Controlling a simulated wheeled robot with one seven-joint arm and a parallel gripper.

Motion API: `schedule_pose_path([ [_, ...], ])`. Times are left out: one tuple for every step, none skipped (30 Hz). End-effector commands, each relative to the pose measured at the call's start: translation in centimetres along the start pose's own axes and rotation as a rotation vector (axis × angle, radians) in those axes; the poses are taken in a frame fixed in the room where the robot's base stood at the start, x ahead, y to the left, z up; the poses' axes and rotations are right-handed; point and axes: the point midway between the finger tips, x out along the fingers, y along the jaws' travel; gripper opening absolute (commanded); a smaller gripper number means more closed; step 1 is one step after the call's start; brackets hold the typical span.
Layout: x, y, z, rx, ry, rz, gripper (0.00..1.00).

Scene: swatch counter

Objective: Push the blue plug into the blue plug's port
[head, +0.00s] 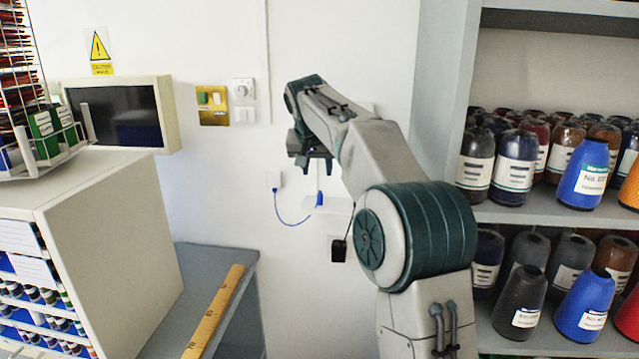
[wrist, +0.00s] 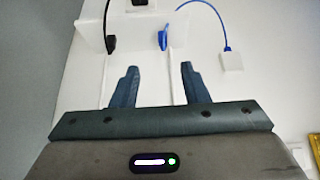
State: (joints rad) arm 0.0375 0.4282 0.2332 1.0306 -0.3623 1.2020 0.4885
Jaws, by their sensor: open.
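The blue plug (head: 319,198) stands at a small white ledge (head: 341,207) on the wall. In the wrist view the blue plug (wrist: 163,40) is beyond the fingertips, near the middle of the gap, with its blue cord curving to a white wall box (wrist: 232,62). My gripper (head: 316,168) is open and empty, just above the plug in the head view. In the wrist view my gripper (wrist: 158,82) has its two fingers apart, not touching the plug. I cannot make out the blue plug's port for certain.
A black plug (wrist: 110,40) stands beside the blue one. A black block (head: 338,250) is low on the wall below the ledge. Shelves with thread cones (head: 586,175) stand right. A grey cabinet (head: 110,230) and a counter with a yellow ruler (head: 215,312) are left.

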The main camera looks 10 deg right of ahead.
Motion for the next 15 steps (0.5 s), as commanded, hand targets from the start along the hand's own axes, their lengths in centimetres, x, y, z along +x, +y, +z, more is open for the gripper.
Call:
schedule_pose_path([
  [-0.41, -0.11, -0.91, 0.01, 0.005, -0.001, 0.41],
  [-0.45, -0.14, -1.18, 0.015, 0.008, -0.001, 0.41],
  [-0.5, -0.16, -1.44, 0.02, 0.012, -0.002, 0.41],
  [-0.52, -0.17, -1.57, 0.023, 0.014, -0.002, 0.41],
  [-0.51, -0.18, -1.63, 0.024, 0.015, -0.002, 0.41],
  [-0.47, -0.19, -1.65, 0.026, 0.015, -0.002, 0.41],
  [-0.45, -0.19, -1.64, 0.026, 0.015, -0.002, 0.41],
  [-0.43, -0.19, -1.62, 0.026, 0.016, -0.002, 0.41],
  [-0.43, -0.19, -1.6, 0.025, 0.016, -0.002, 0.41],
  [-0.43, -0.18, -1.59, 0.025, 0.016, -0.002, 0.41],
  [-0.43, -0.18, -1.59, 0.025, 0.016, -0.002, 0.41],
  [-0.44, -0.18, -1.59, 0.025, 0.016, -0.002, 0.41],
  [-0.43, -0.18, -1.59, 0.025, 0.016, -0.002, 0.41],
  [-0.39, -0.18, -1.58, 0.025, 0.015, -0.002, 0.41],
  [-0.22, -0.17, -1.58, 0.025, 0.015, -0.002, 0.41],
])
